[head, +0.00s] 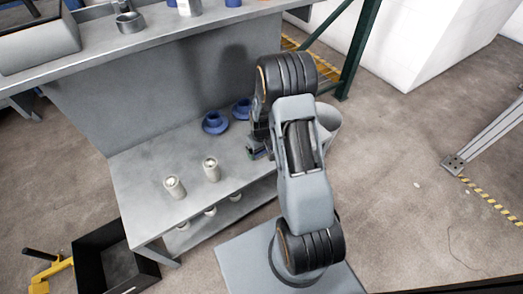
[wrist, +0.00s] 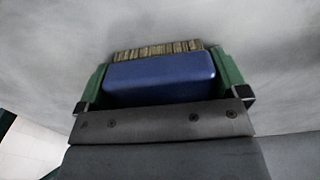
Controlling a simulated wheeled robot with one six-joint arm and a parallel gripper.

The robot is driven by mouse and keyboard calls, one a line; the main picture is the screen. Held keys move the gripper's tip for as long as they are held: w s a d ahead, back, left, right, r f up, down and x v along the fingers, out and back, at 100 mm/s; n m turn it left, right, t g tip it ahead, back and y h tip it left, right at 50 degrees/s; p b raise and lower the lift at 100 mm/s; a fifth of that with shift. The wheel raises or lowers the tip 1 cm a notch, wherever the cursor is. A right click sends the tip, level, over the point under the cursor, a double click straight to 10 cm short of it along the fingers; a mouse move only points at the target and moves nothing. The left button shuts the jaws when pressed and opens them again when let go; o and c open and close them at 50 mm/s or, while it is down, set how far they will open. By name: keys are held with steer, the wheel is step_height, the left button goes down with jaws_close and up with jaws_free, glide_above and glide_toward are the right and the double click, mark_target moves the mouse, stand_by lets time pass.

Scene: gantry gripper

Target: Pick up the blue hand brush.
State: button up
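The blue hand brush (wrist: 160,77) shows in the wrist view as a blue block with a row of tan bristles along its far edge. It lies between the two green fingers of my gripper (wrist: 162,80), with no clear gap on either side. The fingers appear shut on it. In the head view my gripper (head: 257,152) is low over the grey bench's lower top, left of my arm. The brush is mostly hidden there by the gripper and arm. Whether it still touches the surface cannot be told.
Blue round parts (head: 215,122) stand just behind my gripper on the bench (head: 145,165). Two pale cylinders (head: 211,169) stand to its left. A grey bin (head: 328,115) stands right of the arm. A raised shelf (head: 150,35) runs behind. A black crate (head: 105,262) is on the floor.

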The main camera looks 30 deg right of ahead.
steer(key=c, duration=0.5)
steer(key=shift+r, duration=0.45)
step_height(320, 180, up, 2)
steer(key=shift+r+p, duration=0.15)
steer(key=shift+p, duration=0.4)
steer(key=s+a+r+p, duration=0.2)
steer(key=s+a+r, duration=0.2)
steer(key=s+r, duration=0.1)
steer(key=s+a+r+p, duration=0.2)
steer(key=s+a+r, duration=0.2)
steer(key=s+a, duration=0.1)
steer(key=shift+s+a+r, duration=0.15)
steer(key=shift+a+r, duration=0.1)
steer(key=shift+r, duration=0.15)
